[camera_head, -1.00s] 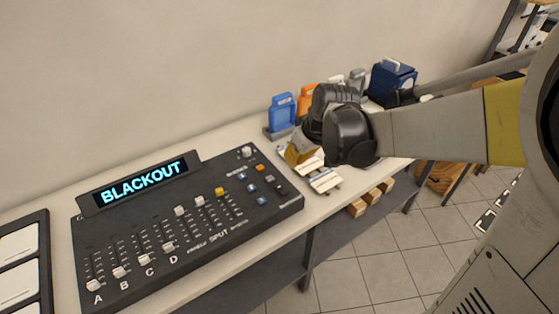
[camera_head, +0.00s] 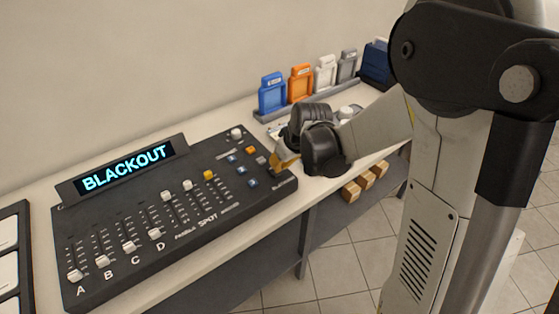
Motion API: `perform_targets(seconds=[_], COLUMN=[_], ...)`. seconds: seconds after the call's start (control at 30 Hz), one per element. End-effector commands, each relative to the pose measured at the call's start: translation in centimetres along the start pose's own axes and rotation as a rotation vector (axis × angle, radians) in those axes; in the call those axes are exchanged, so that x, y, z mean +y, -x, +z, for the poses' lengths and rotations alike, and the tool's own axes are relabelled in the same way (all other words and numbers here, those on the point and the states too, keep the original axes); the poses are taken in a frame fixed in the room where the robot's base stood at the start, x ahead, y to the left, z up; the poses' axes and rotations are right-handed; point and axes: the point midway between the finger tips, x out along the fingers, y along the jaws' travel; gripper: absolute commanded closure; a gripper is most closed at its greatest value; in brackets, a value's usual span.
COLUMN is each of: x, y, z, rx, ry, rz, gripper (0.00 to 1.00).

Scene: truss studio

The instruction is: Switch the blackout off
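The black lighting console (camera_head: 150,240) lies on the bench with its display (camera_head: 127,167) lit and reading BLACKOUT. Faders marked A to D and several more with white or yellow caps stand on it. An orange button (camera_head: 251,150) and several blue buttons (camera_head: 253,183) are at its right part. Small lettering there is too small to read. My gripper (camera_head: 281,162) is at the console's right end, its yellowish tip low over or against the edge, right of the buttons. I cannot tell whether it touches. The tip hides part of that corner, and its opening is not clear.
A rack with blue (camera_head: 272,93), orange (camera_head: 300,84), white (camera_head: 325,73) and grey (camera_head: 348,66) upright pieces stands behind my gripper. A dark blue box (camera_head: 377,64) is beyond. Wooden blocks (camera_head: 351,191) sit on the lower shelf. A panel (camera_head: 13,262) lies at far left.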

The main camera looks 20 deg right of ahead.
Motion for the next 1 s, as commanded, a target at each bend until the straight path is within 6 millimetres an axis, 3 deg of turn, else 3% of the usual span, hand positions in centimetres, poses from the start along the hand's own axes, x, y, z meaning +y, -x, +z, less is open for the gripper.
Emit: perform_targets(seconds=[0.37, 0.7, 1.0], x=[0.0, 0.0, 0.0], y=[-0.3, -1.1, -0.8], z=[0.3, 2.0, 1.9], rx=[0.019, 0.269, 0.267], ry=[-0.001, -0.002, 0.000], rz=[0.000, 0.001, 0.000], gripper=[1.00, 1.00, 1.00])
